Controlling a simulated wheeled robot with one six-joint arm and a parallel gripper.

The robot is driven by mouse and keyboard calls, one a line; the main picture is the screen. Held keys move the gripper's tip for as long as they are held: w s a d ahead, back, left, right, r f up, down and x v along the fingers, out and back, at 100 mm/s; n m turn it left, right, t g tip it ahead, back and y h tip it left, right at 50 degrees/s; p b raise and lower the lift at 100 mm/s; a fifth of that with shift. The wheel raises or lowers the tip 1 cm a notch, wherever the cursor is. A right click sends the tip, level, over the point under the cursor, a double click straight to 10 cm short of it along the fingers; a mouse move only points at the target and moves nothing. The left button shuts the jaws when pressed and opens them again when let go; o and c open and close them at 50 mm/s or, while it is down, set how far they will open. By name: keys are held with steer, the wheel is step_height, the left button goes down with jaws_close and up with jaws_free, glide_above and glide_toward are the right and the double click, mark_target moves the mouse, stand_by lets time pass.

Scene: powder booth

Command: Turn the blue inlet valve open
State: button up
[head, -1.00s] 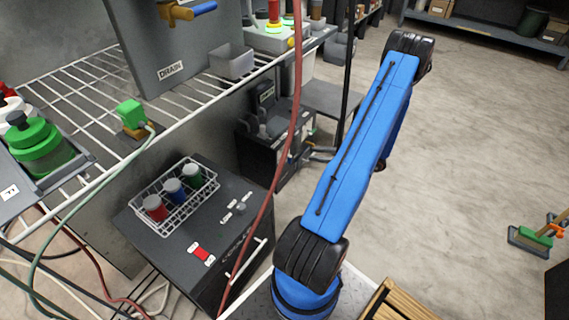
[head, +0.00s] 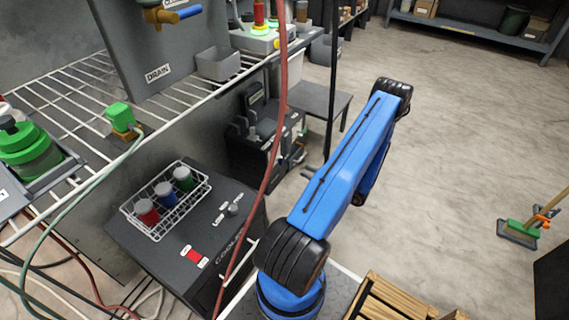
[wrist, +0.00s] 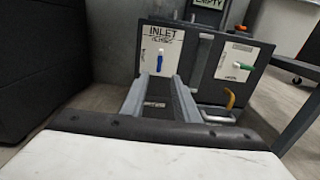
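The blue inlet valve handle (wrist: 159,60) shows in the wrist view on a white plate under the label INLET, on a dark panel. The handle stands about upright in the picture; the smaller text under INLET is too blurred to read. My gripper (wrist: 160,77) points towards this panel from below. Its two grey fingers are apart, with nothing seen between them, and the handle appears just beyond and between their tips. I see no clear contact.
In the wrist view a green-handled valve (wrist: 243,66) and a yellow hooked handle (wrist: 229,99) lie right of the inlet. A grey table frame (wrist: 302,118) stands at right. In the head view a blue-handled drain valve (head: 178,13) sits above the wire shelf (head: 85,82).

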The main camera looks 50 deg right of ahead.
mark_target(278, 160)
steer(key=w+a, duration=0.1)
steer(key=w, duration=1.2)
steer(key=shift+w, duration=0.25)
steer(key=shift+a, duration=0.1)
jaws_close()
